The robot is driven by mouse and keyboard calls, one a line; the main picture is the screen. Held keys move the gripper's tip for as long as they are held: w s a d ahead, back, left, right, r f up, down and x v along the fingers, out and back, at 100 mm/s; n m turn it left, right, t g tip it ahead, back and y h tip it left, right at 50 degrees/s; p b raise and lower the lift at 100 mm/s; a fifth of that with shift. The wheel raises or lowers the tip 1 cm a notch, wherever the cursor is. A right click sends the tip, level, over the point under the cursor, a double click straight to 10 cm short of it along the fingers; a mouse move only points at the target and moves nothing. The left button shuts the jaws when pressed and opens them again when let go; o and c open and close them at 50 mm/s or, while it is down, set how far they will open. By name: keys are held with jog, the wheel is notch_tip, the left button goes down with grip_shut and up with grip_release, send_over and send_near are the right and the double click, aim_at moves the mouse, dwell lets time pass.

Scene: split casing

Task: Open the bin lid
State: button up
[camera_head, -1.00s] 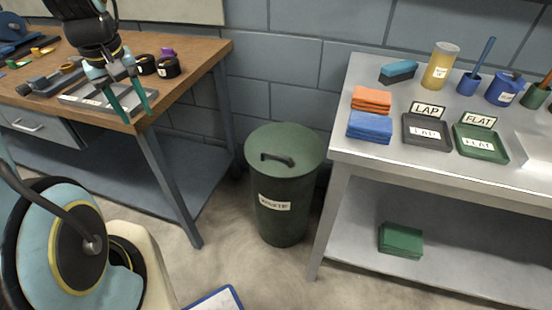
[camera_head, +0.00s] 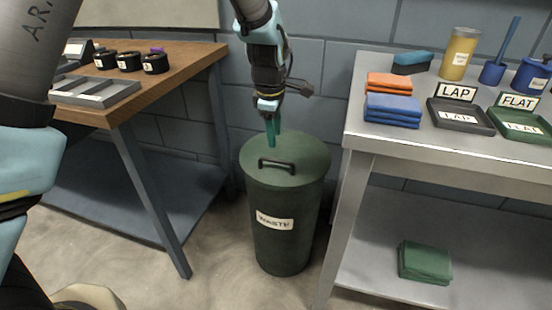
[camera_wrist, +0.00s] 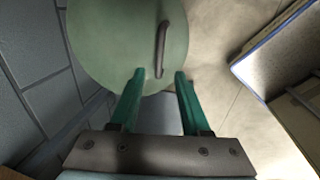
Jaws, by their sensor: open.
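The green waste bin (camera_head: 284,236) stands on the floor between the two benches, with a label on its front. Its round lid (camera_head: 305,152) is on and lies flat, with a dark bar handle (camera_head: 277,166) on top. My gripper (camera_head: 272,133) points down above the rear part of the lid and holds nothing. In the wrist view my gripper (camera_wrist: 160,82) is open, with its two green fingers apart. The lid (camera_wrist: 112,40) lies ahead of and below them, and the handle (camera_wrist: 161,48) is ahead of the fingertips, clear of them.
The wooden bench (camera_head: 178,72) at left bears a grey tray (camera_head: 92,92) and black round parts. The grey bench (camera_head: 440,150) at right bears cloths and labelled trays, with a folded green cloth (camera_head: 425,262) on its lower shelf. Floor in front of the bin is clear.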

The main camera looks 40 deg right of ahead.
aim_at(277, 160)
jog(key=f, duration=0.3)
jog(key=d+f, duration=0.1)
jog(key=f, duration=0.1)
jog(key=w+f, duration=0.1)
jog(key=f, duration=0.2)
jog(key=shift+d+f, duration=0.25)
jog(key=shift+f, duration=0.1)
jog(key=shift+c, duration=0.3)
grip_shut()
jog(key=shift+s, duration=0.1)
dwell(0.5)
